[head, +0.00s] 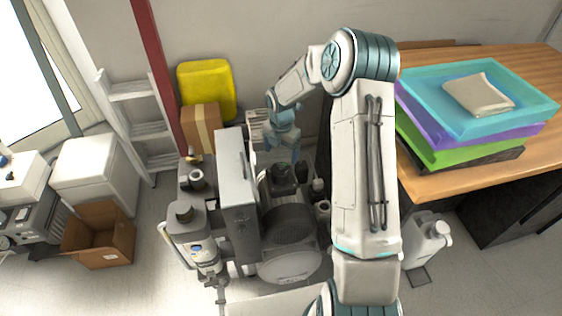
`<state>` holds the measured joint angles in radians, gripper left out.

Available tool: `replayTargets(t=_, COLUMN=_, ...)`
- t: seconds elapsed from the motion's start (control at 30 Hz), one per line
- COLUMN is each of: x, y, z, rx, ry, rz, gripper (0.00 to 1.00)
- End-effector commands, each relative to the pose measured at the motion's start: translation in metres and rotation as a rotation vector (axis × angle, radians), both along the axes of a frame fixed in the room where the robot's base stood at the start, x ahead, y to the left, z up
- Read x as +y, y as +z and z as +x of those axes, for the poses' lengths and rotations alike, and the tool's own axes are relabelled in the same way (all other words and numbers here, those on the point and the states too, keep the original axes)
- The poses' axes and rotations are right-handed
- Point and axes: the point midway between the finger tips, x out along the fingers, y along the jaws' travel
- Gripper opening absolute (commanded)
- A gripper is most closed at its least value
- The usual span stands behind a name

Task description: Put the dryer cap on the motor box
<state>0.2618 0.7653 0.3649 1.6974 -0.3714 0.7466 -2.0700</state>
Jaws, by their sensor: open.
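The compressor unit stands on the floor in the middle of the head view. A tall grey box (238,190), which looks like the motor box, rises from it, and its top looks bare. A white canister (204,247), likely the dryer, stands at the front left with a dark round cap (184,211) on top. I cannot tell for sure if this is the dryer cap. My gripper (283,158) is open, pointing down to the right of the grey box, above a dark round part (282,176). I see nothing held between its fingers. Contact with that part cannot be told.
A large round grey tank (291,240) lies at the front. A wooden table (475,182) with stacked trays (460,122) stands to the right. A white jug (425,240) is below it. A stepladder (140,115), yellow case (207,88) and cardboard boxes (100,240) stand behind and left.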

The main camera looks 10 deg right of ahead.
Motion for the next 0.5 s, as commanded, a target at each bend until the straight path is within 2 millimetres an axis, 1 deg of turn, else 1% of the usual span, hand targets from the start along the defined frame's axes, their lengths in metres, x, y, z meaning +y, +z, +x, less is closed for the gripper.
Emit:
replayTargets(t=0.03, x=0.0, y=0.009, z=0.001, rx=-0.002, ry=0.0, rz=0.001, gripper=0.81)
replayTargets(t=0.1, x=0.0, y=0.018, z=0.0, rx=-0.002, ry=0.0, rz=0.001, gripper=0.81)
replayTargets(t=0.23, x=0.0, y=0.028, z=-0.001, rx=0.0, ry=-0.008, rz=-0.001, gripper=0.81)
replayTargets(t=0.3, x=0.0, y=0.038, z=-0.004, rx=-0.005, ry=-0.041, rz=-0.009, gripper=0.81)
replayTargets(t=0.37, x=0.001, y=0.049, z=-0.011, rx=-0.011, ry=-0.099, rz=-0.019, gripper=0.81)
replayTargets(t=0.47, x=0.0, y=0.076, z=-0.028, rx=-0.028, ry=-0.261, rz=-0.042, gripper=0.81)
replayTargets(t=0.5, x=0.0, y=0.09, z=-0.038, rx=-0.039, ry=-0.344, rz=-0.051, gripper=0.81)
